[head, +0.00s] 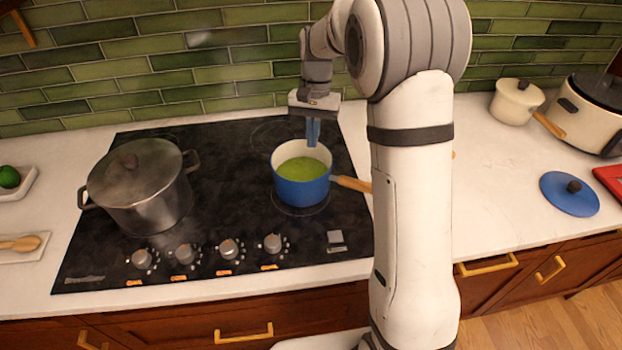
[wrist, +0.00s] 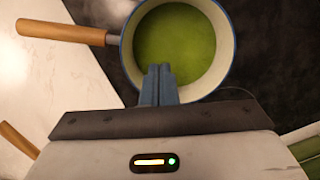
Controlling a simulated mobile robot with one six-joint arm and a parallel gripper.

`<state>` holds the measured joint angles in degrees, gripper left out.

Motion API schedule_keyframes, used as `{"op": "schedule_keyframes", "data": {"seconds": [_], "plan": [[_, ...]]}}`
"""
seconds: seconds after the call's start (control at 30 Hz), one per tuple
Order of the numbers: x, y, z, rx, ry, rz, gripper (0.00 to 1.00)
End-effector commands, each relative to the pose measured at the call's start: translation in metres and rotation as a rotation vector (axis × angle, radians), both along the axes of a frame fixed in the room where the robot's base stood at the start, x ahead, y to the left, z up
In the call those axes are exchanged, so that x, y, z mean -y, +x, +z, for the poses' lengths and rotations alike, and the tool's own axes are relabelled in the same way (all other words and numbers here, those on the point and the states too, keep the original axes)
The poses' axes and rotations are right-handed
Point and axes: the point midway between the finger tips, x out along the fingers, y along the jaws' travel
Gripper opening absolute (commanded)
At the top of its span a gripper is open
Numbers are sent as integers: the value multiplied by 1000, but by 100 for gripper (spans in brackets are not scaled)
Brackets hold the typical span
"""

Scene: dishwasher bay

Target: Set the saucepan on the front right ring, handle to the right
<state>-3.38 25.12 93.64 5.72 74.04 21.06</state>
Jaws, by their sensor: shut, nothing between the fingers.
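The blue saucepan (head: 302,188), cream inside and holding green liquid, stands upright on the front right ring (head: 300,209) of the black hob. Its wooden handle (head: 352,184) points right and partly passes behind my arm. In the wrist view the saucepan (wrist: 225,75) is at the top, with its handle (wrist: 60,32) to the left. My gripper (head: 313,132) points down over the pan's back rim. Its blue fingers (wrist: 158,75) are together with nothing between them. I cannot tell whether the fingertips touch the rim.
A large lidded steel pot (head: 142,190) stands on the hob's left side, with several knobs (head: 228,248) along the front. A blue lid (head: 569,193), a cream pot (head: 516,102) and a cooker (head: 590,112) are on the right counter. Bare counter (head: 490,200) lies between.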

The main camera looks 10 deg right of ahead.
Motion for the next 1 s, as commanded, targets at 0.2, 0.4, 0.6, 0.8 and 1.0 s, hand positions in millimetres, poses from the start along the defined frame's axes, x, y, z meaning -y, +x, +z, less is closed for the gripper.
{"op": "schedule_keyframes", "data": {"seconds": [0.2,0.4,0.6,0.8,1.0], "plan": [[-2,-4,-22,-9,0,-3,0],[-6,-14,-62,-10,-1,-3,0],[-9,-25,-98,-7,0,-2,0],[-19,-51,-96,-4,0,-2,0],[-22,-59,-98,-4,0,-4,0]]}}
